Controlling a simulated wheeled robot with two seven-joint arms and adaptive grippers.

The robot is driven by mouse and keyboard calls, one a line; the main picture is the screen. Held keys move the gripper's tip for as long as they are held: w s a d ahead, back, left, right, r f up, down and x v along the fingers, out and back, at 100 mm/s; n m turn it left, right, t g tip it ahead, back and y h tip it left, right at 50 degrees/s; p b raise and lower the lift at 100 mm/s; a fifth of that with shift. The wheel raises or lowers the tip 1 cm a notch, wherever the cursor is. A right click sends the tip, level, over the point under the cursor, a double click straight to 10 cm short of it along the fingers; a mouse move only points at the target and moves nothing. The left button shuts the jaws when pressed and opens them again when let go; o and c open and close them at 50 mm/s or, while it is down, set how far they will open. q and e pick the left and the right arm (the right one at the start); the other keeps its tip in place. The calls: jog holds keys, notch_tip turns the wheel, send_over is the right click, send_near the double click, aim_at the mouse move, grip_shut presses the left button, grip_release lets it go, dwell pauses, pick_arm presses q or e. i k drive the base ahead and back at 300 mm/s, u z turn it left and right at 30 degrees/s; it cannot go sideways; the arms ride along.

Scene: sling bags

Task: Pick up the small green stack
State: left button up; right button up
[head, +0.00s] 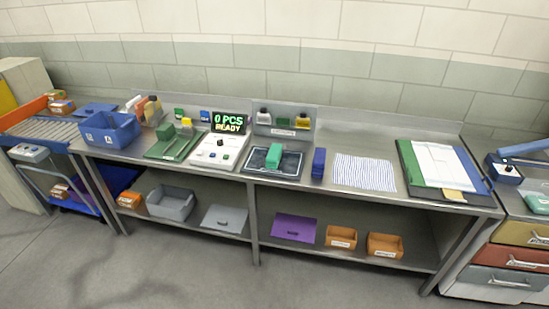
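A green block-like stack (273,155) stands on a dark mat (291,165) near the middle of the bench. Another green block-like stack (166,131) sits on a green tray (158,152) to the left. I cannot tell for sure which of these is the small green stack. A dark blue stack (318,163) stands just right of the mat. Neither of my grippers is in view.
A white device (215,152) with a "0 PCS READY" display (230,123) stands between tray and mat. A blue bin (109,130) is at left. A striped sheet (364,172) and a green board (408,158) lie at right. The steel bench top (335,182) has a narrow bare front strip.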

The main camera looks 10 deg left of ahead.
aim_at(273, 156)
jog(key=u, duration=0.5)
jog(key=k, duration=0.6)
jog(key=z, duration=0.4)
jog(key=i, duration=1.2)
jog(key=u, duration=0.1)
